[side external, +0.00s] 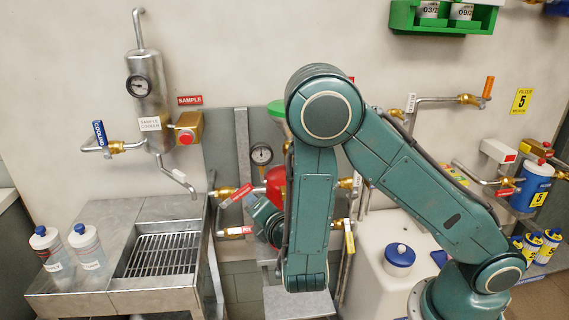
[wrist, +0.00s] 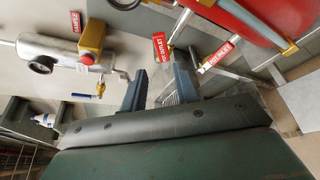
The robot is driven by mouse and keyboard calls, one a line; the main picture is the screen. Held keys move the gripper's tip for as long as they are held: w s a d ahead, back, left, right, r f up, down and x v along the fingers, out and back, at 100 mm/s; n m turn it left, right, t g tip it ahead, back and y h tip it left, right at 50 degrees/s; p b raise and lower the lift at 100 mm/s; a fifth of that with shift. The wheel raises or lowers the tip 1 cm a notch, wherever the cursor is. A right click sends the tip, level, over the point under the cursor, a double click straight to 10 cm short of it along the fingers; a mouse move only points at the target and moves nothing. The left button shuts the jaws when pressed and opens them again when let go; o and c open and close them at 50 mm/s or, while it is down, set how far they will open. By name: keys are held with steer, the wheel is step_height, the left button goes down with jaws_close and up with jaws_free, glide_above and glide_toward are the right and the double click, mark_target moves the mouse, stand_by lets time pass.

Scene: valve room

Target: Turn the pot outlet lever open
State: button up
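The red pot (side external: 275,184) stands behind my arm in the side view, and its red body fills the top right of the wrist view (wrist: 255,15). A red piece with white lettering that looks like POT OUTLET (wrist: 160,47) lies just past my fingertips. A second red lettered piece (wrist: 218,55) sits on a metal bar to its right. I cannot tell which is the lever grip and which a tag. My gripper (wrist: 160,65) is open, its fingers apart with nothing visibly held. In the side view my gripper (side external: 262,222) is partly hidden by my arm.
A steel sample cooler (side external: 146,95) with a blue lever (side external: 98,133) is on the left wall. Below it is a grated drain (side external: 165,254) with two bottles (side external: 88,248) beside it. A yellow lever (side external: 349,238) and white tank (side external: 385,275) stand right of my forearm.

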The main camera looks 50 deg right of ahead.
mark_target(244, 193)
steer(key=shift+f, duration=0.2)
steer(key=shift+w, duration=0.1)
steer(key=shift+x, duration=6.8)
steer(key=shift+f, duration=0.1)
jaws_close()
